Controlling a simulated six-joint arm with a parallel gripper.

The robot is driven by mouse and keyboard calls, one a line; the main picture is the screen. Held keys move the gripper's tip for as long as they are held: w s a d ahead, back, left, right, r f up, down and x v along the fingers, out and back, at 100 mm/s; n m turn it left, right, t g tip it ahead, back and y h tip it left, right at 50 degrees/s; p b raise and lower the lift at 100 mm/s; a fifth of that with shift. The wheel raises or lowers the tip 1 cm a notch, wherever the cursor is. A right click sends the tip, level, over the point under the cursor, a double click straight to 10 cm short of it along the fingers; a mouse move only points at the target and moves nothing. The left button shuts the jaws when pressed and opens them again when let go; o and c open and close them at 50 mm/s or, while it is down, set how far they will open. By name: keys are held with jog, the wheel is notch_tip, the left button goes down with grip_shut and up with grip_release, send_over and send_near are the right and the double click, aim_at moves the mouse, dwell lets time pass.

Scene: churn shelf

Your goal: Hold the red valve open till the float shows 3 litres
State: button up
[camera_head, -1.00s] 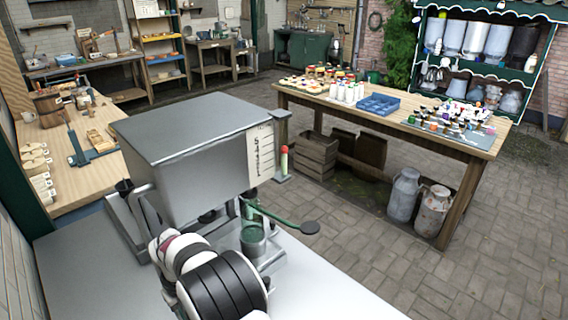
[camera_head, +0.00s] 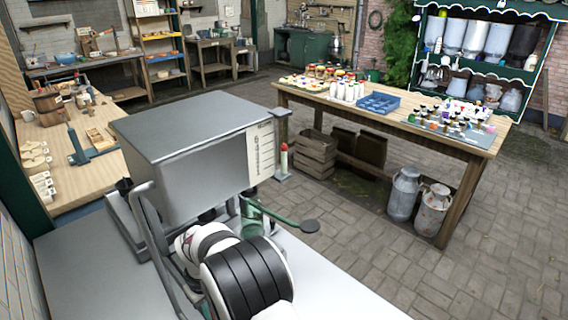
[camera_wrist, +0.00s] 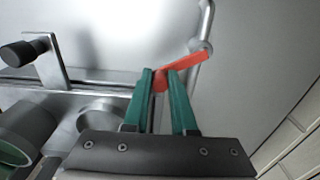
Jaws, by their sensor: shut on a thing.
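The red valve (camera_wrist: 188,66) shows in the wrist view as a red lever running from between my fingertips up to a grey pipe end. My gripper (camera_wrist: 160,75) has two green fingers, one each side of the lever, shut on it. In the head view my arm hides the valve and gripper. The grey tank (camera_head: 185,160) stands on the bench with a white numbered scale (camera_head: 261,153) on its right face. A red-topped upright piece (camera_head: 284,156) stands beside the scale. I cannot tell whether it is the float, and the level cannot be read.
A wooden table (camera_head: 400,122) with jars and a blue tray (camera_head: 378,103) stands behind. Milk cans (camera_head: 403,195) stand on the paving. The bench right of my arm is clear.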

jog(key=o, duration=0.8)
jog(key=shift+f, duration=0.1)
jog(key=shift+r, duration=3.6)
jog(key=s+d+r+m, duration=0.55)
jog(key=d+r, duration=0.35)
jog(key=d, duration=0.3)
jog(key=s+d+m, duration=0.4)
jog(key=s+d, duration=0.1)
jog(key=s, duration=0.5)
jog(key=s+d+m+y, duration=0.1)
jog(key=s+d+m, duration=0.4)
jog(key=s, duration=0.5)
jog(key=shift+s+d+r+y, duration=0.3)
jog(key=shift+r, duration=0.05)
